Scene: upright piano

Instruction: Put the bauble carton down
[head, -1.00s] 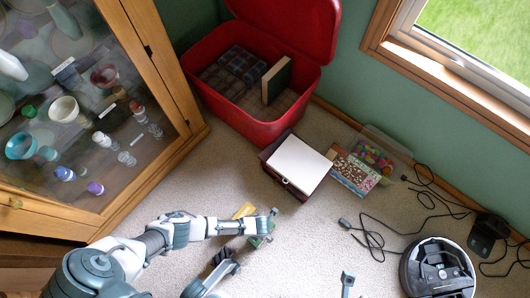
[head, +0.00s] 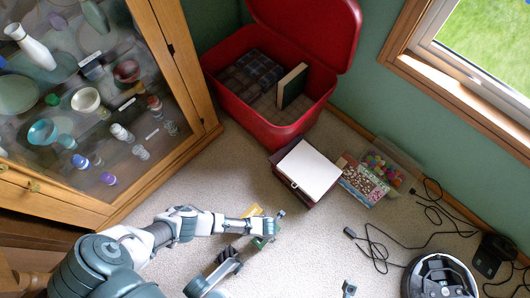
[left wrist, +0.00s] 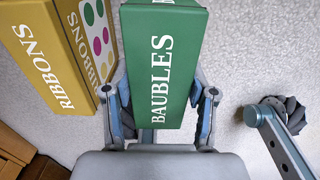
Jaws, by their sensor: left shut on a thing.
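The bauble carton (left wrist: 165,70) is a green box with BAUBLES in white letters; it fills the upper middle of the left wrist view. My left gripper (left wrist: 163,105) is shut on it, with a finger along each side. In the head view, my left gripper (head: 257,227) is low over the carpet, and the green carton (head: 268,228) shows only as a small part at its tip. Whether the carton's underside touches the floor I cannot tell.
A yellow RIBBONS carton (left wrist: 62,50) stands close left of the green one; it also shows in the head view (head: 252,210). A dark box with a white top (head: 308,170), an open red chest (head: 270,110), a robot vacuum (head: 440,278) and cables (head: 375,245) surround the carpet.

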